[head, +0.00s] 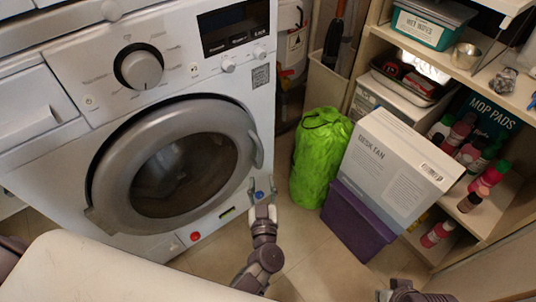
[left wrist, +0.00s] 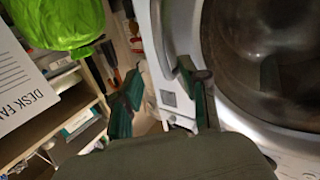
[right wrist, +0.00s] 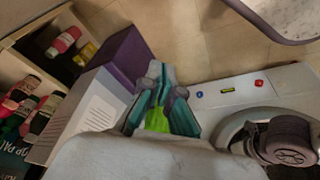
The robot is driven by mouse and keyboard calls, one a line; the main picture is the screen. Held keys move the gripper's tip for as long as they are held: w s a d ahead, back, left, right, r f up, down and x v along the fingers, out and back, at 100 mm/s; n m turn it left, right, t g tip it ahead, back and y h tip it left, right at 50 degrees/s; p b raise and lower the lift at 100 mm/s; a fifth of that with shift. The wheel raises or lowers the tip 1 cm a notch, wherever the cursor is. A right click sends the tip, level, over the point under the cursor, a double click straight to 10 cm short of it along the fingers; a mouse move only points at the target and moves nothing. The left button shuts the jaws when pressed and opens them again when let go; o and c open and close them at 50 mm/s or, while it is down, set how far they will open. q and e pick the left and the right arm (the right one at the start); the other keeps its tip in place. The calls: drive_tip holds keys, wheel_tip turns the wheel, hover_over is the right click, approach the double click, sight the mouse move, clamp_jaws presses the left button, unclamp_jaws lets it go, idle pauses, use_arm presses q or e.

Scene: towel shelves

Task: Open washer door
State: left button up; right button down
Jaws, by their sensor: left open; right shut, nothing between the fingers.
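The white washer (head: 205,75) stands at the left in the head view. Its round grey-rimmed door (head: 115,160) looks shut, with a curved handle (head: 257,150) on its right side. My left gripper (head: 262,187) is open, just below and beside the handle. In the left wrist view, the handle (left wrist: 164,38) reaches down toward the space between the spread fingers (left wrist: 160,112); the right finger is close to the door rim. I cannot tell if they touch. My right gripper (right wrist: 162,108) is shut and empty, pointing toward the boxes and green bag; only part of its arm shows low in the head view.
A bright green bag (head: 318,155), a desk fan box (head: 390,165) and a purple box (head: 355,220) stand right of the washer. Open shelves (head: 480,75) with bottles fill the right side. A white surface (head: 90,275) crosses the lower left. Some tiled floor (head: 315,255) is clear.

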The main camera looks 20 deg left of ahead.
sight(261, 155)
use_arm(q)
drive_tip(key=b+x, duration=0.1)
drive_tip(key=x, duration=0.2)
drive_tip(key=b+x, duration=0.1)
drive_tip(key=x, duration=0.3)
drive_tip(key=shift+w+f+b, duration=0.15)
drive_tip(key=shift+f+b, duration=0.1)
drive_tip(key=shift+b, duration=0.05)
drive_tip(key=b+x, duration=0.1)
drive_tip(key=x, duration=0.3)
drive_tip(key=shift+a+r, duration=0.1)
drive_tip(key=shift+w+b, duration=0.2)
drive_tip(key=shift+b, duration=0.1)
use_arm(e)
drive_tip(key=w+a+r+t+y, duration=0.1)
drive_tip(key=w+a+r+t, duration=0.2)
drive_tip(key=w+t, duration=0.2)
drive_tip(key=shift+w+t, duration=0.3)
drive_tip(key=shift+w, duration=1.45)
use_arm(q)
clamp_jaws()
